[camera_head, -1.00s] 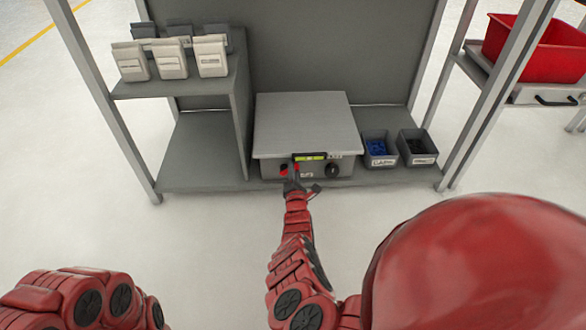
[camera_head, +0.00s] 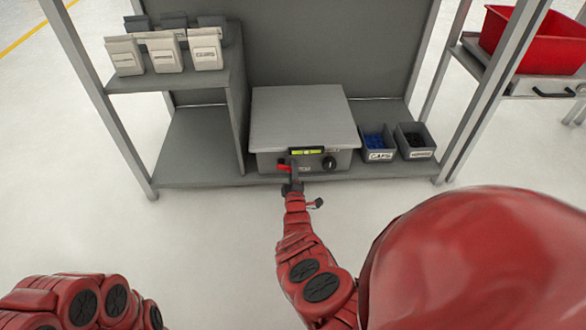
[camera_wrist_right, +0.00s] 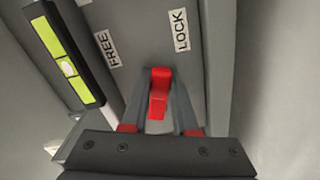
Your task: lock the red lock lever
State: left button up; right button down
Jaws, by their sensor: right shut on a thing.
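The red lock lever (camera_wrist_right: 159,92) is on the front of a grey box (camera_head: 302,118) on the low shelf, where its red also shows in the head view (camera_head: 283,167). My right gripper (camera_wrist_right: 157,88) is at the box front, its two dark fingers shut on either side of the lever. In the head view the right gripper (camera_head: 291,184) covers part of the lever. In the right wrist view a FREE label (camera_wrist_right: 107,48) and a LOCK label (camera_wrist_right: 180,30) lie beyond the fingertips. I cannot tell exactly which label the lever points to. My left gripper is out of view.
A yellow-green level (camera_head: 306,151) and a black knob (camera_head: 329,163) are on the box front. Two small bins, one with blue parts (camera_head: 377,142), stand right of the box. Shelf posts rise on both sides. Floor in front is clear.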

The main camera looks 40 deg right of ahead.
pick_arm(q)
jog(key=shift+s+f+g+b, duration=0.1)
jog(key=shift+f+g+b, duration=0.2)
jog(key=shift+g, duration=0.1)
pick_arm(e)
jog(key=shift+w+a+f+m, duration=0.1)
jog(key=shift+f+m, duration=0.2)
jog(key=shift+m, duration=0.55)
jog(key=shift+w+a+f+m, duration=0.15)
jog(key=shift+f+m, duration=0.1)
jog(key=shift+m, duration=0.55)
jog(key=shift+s+a+f+m, duration=0.1)
jog(key=shift+f+m, duration=0.2)
jog(key=shift+m, duration=0.55)
jog(key=shift+w, duration=0.1)
jog(key=c, duration=0.7)
grip_release()
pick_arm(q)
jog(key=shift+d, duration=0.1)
